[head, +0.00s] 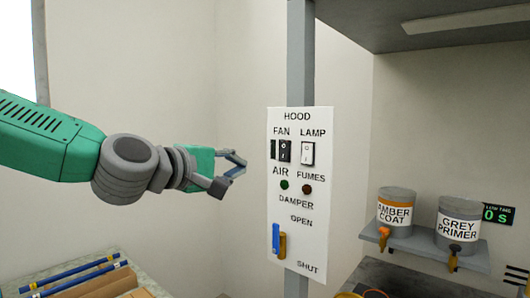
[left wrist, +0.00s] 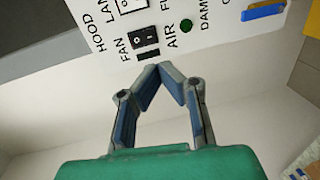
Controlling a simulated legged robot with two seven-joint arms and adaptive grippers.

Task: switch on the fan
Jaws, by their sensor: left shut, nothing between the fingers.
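The fan switch (head: 285,151) is a black rocker under the word FAN on the white hood panel (head: 318,230). It also shows in the left wrist view (left wrist: 144,39), just beyond the fingertips. I cannot tell which way the rocker is tilted. My left gripper (head: 242,165) is shut and empty, to the left of the panel and slightly below the switch's height in the head view. In the left wrist view its fingertips (left wrist: 163,69) meet in a point, apart from the switch in the picture. My right gripper is not in view.
A white lamp switch (head: 307,153) sits right of the fan switch. Below are a green AIR light (head: 284,185), a dark red FUMES light (head: 306,189) and a blue damper lever (head: 276,240). Two labelled pots (head: 397,195) stand on a shelf at right.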

